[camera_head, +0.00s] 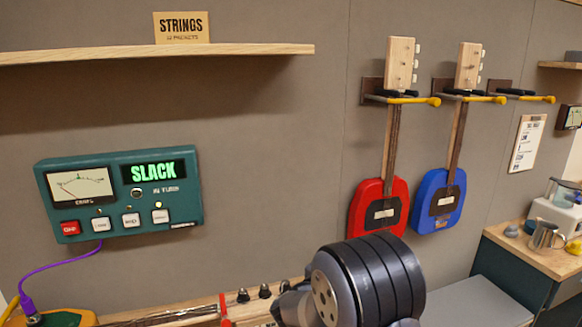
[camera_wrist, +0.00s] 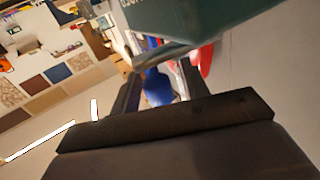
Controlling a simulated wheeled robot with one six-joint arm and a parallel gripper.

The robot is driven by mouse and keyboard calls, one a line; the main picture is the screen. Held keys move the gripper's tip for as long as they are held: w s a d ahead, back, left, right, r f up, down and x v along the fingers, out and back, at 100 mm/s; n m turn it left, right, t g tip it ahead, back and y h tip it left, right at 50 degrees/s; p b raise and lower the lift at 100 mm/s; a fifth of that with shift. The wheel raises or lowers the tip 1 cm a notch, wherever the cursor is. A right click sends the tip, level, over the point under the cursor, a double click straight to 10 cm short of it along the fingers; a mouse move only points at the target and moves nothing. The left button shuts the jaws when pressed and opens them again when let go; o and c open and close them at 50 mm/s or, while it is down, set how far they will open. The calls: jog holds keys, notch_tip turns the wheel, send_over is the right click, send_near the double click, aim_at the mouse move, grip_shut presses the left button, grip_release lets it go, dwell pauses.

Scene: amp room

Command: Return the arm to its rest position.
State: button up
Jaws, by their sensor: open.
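My arm's dark ribbed wrist part shows at the bottom centre of the head view, in front of the wall and left of the bench. My gripper (camera_wrist: 160,78) shows in the wrist view with its two dark fingers apart, so it is open. I see nothing held between the fingers. A teal tuner box (camera_wrist: 200,18) fills the top of the wrist view, close to the fingers; whether they touch it I cannot tell. The same tuner box (camera_head: 118,195) hangs on the wall in the head view, reading SLACK. The gripper's fingertips are not clear in the head view.
A stringed instrument (camera_head: 170,318) lies below the tuner. A red guitar (camera_head: 370,222) and a blue guitar (camera_head: 432,213) hang on wall hooks. A wooden shelf (camera_head: 150,54) is above. A bench (camera_head: 545,255) with a metal jug (camera_head: 543,236) is at right.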

jog(key=shift+w+d+f+n+t+y+b, duration=0.15)
jog(key=shift+w+d+n+t+y+b, duration=0.05)
jog(key=shift+n+t+y+b, duration=0.25)
jog(key=shift+w+d+n+t+y+b, duration=0.15)
jog(key=shift+n+t+y+b, duration=0.2)
jog(key=shift+n+t+y, duration=0.35)
jog(key=shift+w+d+n+t+y+b, duration=0.2)
jog(key=shift+n+t+y+b, duration=0.3)
jog(key=shift+y, duration=0.55)
jog(key=shift+w+d+r+n+t+y, duration=0.1)
jog(key=shift+w+n+t+y, duration=0.2)
jog(key=shift+n+y, duration=0.4)
jog(key=shift+w+r+n+t+y, duration=0.1)
jog(key=shift+w+n+t+y, duration=0.25)
jog(key=shift+y, duration=0.55)
jog(key=shift+n+y, duration=0.4)
jog(key=shift+y, duration=0.1)
jog(key=shift+s+f, duration=0.1)
